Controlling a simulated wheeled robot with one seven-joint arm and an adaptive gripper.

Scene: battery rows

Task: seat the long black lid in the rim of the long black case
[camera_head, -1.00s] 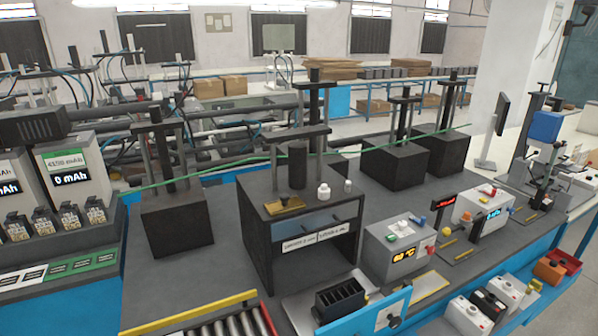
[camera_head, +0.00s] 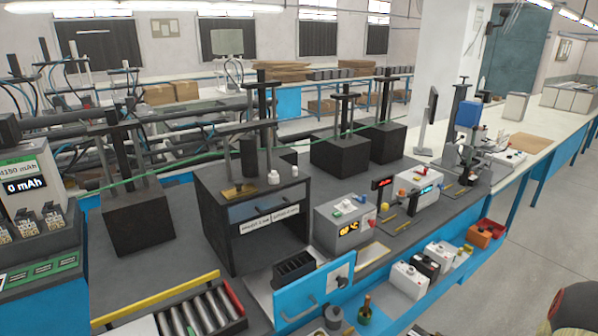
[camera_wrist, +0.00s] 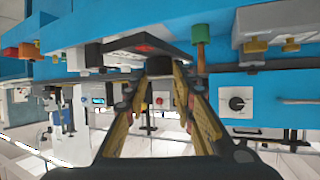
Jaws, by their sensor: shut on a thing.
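My gripper (camera_wrist: 159,68) shows in the wrist view, its two yellow-and-dark fingers closing in on a dark piece at their tips. That piece, a long flat black shape that looks like the lid (camera_wrist: 122,44), lies across the fingertips and is partly hidden by them. In the head view, a black open box with several slots, which may be the long case (camera_head: 294,268), stands near the front edge of the bench, behind a blue panel. The held piece is not clearly visible in the head view, and I see no contact between it and the box.
A blue panel (camera_head: 315,293) stands before the slotted box. A roller track (camera_head: 195,318) with a yellow rail is to its left. A grey heater box (camera_head: 343,224) and a large dark press (camera_head: 225,215) stand behind. White and orange boxes line the right front shelf.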

